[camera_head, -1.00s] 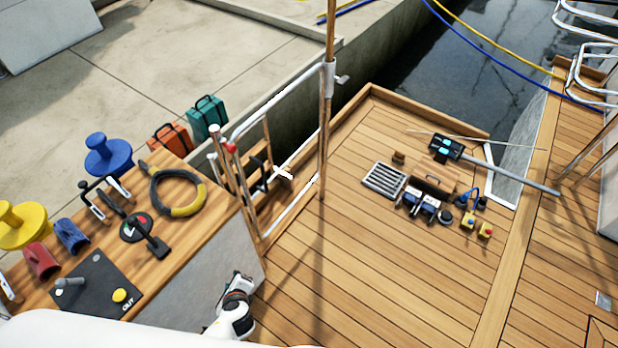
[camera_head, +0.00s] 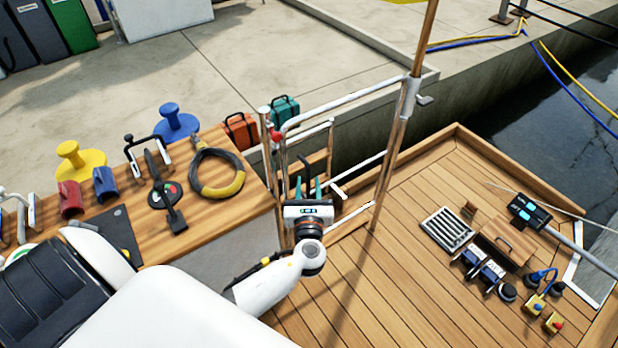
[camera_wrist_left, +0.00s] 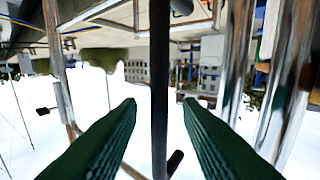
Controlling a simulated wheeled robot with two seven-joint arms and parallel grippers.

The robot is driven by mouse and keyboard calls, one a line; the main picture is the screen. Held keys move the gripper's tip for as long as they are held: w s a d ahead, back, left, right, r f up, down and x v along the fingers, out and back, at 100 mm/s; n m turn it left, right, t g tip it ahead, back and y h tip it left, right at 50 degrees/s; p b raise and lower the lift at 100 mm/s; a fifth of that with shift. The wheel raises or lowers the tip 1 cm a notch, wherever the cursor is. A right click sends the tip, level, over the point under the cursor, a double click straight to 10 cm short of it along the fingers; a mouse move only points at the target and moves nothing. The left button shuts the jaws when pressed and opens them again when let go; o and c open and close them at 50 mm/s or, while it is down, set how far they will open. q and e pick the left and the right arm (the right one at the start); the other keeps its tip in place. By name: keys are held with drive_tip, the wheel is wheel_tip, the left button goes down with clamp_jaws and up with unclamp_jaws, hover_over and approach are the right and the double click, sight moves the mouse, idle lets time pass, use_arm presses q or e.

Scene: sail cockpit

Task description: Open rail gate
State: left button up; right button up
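The rail gate (camera_head: 338,105), a pale metal tube frame, spans between a steel post (camera_head: 268,165) with a red knob (camera_head: 276,135) at left and a taller post (camera_head: 395,140) at right. My left gripper (camera_head: 309,188), with dark green fingers, is in front of the gate's left part in the head view. In the left wrist view, a black upright bar (camera_wrist_left: 160,75) lies between the open fingers (camera_wrist_left: 160,100), with a gap on both sides. The gripper partly hides the gate's lower left part. My right gripper is not in view.
A wooden counter (camera_head: 250,200) at left holds a coiled hose (camera_head: 216,174), winches and levers. Orange (camera_head: 240,130) and teal (camera_head: 285,110) cases stand on the dock behind. Boxes and a grating (camera_head: 447,230) lie on the deck at right. The deck between is clear.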

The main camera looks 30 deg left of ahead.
use_arm(q)
drive_tip(key=shift+x, duration=1.6)
clamp_jaws()
